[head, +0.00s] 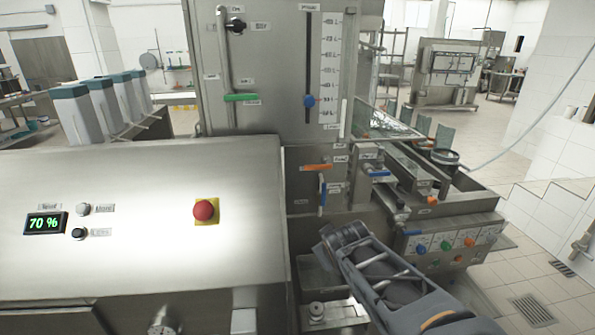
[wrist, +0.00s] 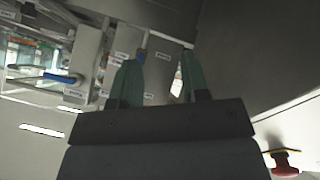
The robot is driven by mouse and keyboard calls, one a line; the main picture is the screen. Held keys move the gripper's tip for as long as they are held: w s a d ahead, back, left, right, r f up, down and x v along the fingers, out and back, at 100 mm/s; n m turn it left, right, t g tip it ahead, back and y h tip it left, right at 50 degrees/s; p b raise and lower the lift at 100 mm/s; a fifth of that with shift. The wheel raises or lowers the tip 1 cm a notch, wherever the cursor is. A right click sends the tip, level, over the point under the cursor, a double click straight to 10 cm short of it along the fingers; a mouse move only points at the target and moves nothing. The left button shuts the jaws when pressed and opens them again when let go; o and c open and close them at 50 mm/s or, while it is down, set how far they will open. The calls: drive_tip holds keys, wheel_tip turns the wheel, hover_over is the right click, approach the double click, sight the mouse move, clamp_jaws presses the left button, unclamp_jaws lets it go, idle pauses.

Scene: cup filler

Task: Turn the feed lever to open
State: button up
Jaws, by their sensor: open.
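Several levers sit on the steel machine in the head view; their labels are too small to read, so I cannot tell which is the feed lever. Another blue lever (head: 378,173) lies level to the right. A green lever (head: 241,97) lies level higher up. In the wrist view my gripper (wrist: 158,78) is open, with green fingertips apart and nothing held. A blue handle (wrist: 62,77) shows left of the fingers. In the head view my fingertips are hidden.
A red stop button (head: 205,210) on a yellow plate and a display (head: 46,223) reading 70 % are on the sloped panel. A blue slider (head: 309,101) sits on a scale. A tray (head: 470,200) juts out at right, above several coloured knobs.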

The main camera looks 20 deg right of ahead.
drive_tip(key=w+d+r+n+t+h, duration=0.1)
drive_tip(key=w+d+r+n+t, duration=0.3)
drive_tip(key=w+d+r, duration=0.15)
drive_tip(key=n+t+y, duration=0.5)
drive_tip(key=n+y, duration=0.2)
drive_tip(key=n, duration=0.6)
approach(313, 168)
drive_tip(key=w, duration=0.3)
drive_tip(key=w+a, duration=0.1)
drive_tip(key=w, duration=0.3)
drive_tip(key=w+p, duration=0.1)
drive_tip(key=w, duration=0.2)
drive_tip(key=shift+w+a, duration=0.25)
drive_tip(key=shift+a, duration=0.15)
drive_tip(key=shift+c, duration=0.4)
clamp_jaws()
